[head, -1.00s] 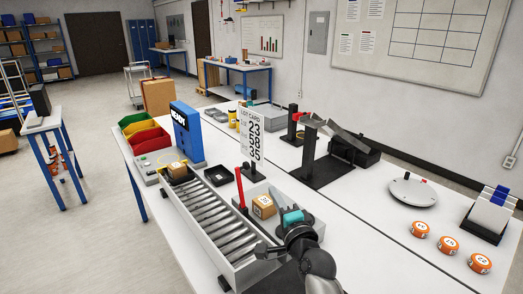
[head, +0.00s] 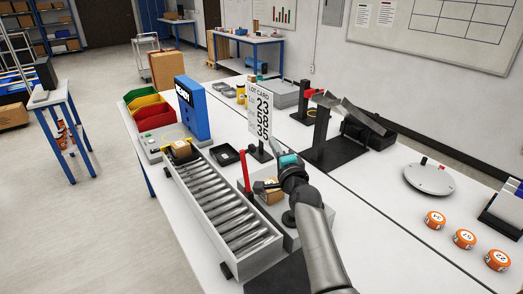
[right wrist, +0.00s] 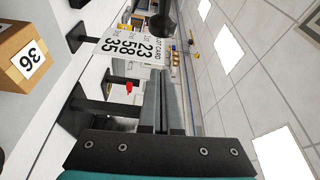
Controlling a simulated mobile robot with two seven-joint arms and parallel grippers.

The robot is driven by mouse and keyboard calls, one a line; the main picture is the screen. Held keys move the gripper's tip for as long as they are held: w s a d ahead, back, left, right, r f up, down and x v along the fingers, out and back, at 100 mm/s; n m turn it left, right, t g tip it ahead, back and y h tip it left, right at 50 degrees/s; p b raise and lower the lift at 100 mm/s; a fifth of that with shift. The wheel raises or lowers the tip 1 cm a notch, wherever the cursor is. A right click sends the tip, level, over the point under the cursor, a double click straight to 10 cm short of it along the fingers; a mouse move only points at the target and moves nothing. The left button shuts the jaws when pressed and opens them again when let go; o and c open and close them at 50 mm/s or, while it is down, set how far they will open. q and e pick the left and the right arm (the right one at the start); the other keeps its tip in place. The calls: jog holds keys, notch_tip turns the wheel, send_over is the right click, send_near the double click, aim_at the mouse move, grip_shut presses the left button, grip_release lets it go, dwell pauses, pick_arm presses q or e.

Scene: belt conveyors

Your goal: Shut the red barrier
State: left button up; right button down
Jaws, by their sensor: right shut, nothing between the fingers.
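The red barrier (head: 244,172) is a narrow red bar that stands nearly upright at the right side of the roller conveyor (head: 236,247), in the head view. I cannot make it out in the right wrist view. My right gripper (head: 260,187) is shut and empty. A carton (head: 181,149) sits at the far end of the rollers. My left gripper is not in view.
A blue machine (head: 192,108) stands at the conveyor's far end. Orange discs (head: 464,239) lie at the right.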

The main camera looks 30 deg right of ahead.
pick_arm(q)
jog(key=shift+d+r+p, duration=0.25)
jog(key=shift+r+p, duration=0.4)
jog(key=shift+p, duration=0.05)
pick_arm(e)
jog(key=a, duration=0.3)
jog(key=shift+w+a+f, duration=0.2)
jog(key=shift+a, duration=0.15)
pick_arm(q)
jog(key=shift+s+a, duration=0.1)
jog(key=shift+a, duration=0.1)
